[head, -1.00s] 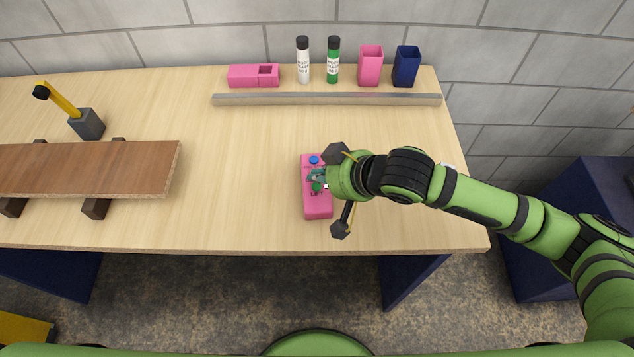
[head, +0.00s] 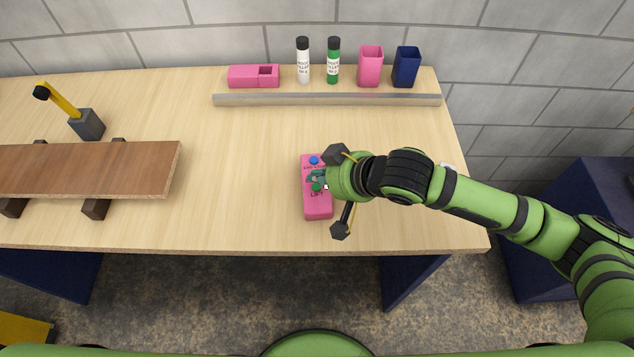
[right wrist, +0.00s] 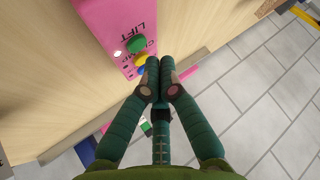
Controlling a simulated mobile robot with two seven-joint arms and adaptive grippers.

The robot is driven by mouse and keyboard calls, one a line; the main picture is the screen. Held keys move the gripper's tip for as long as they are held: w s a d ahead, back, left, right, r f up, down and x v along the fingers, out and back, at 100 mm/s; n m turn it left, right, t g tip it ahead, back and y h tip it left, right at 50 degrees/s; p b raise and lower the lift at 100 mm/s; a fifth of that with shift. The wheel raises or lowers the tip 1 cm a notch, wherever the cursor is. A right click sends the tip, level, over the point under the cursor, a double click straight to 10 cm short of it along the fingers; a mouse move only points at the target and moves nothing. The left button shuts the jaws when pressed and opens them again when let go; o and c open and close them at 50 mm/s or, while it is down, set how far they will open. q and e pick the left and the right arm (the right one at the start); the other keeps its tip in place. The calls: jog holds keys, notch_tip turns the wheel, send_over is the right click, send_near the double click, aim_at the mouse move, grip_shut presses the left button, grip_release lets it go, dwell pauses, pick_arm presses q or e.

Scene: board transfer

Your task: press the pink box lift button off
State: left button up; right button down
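The pink box (head: 318,208) lies on the table, left of my right gripper in the head view. It has a blue button (head: 314,160) at its far end and a green button (head: 317,187) nearer the front. In the right wrist view the pink box (right wrist: 103,17) is at the upper left, with the green LIFT button (right wrist: 135,45) and a yellow button (right wrist: 140,60). A small white light shows beside the green button. My right gripper (head: 316,177) has its fingers together and empty, over the box's middle; contact cannot be told. My left gripper is out of view.
A grey rail (head: 325,100) crosses the back of the table. Behind it stand two bottles, a pink cup (head: 370,66), a navy cup (head: 406,67) and a pink block (head: 253,76). A brown board (head: 90,168) rests on supports at left. The table between board and box is clear.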

jog(key=shift+f, duration=0.45)
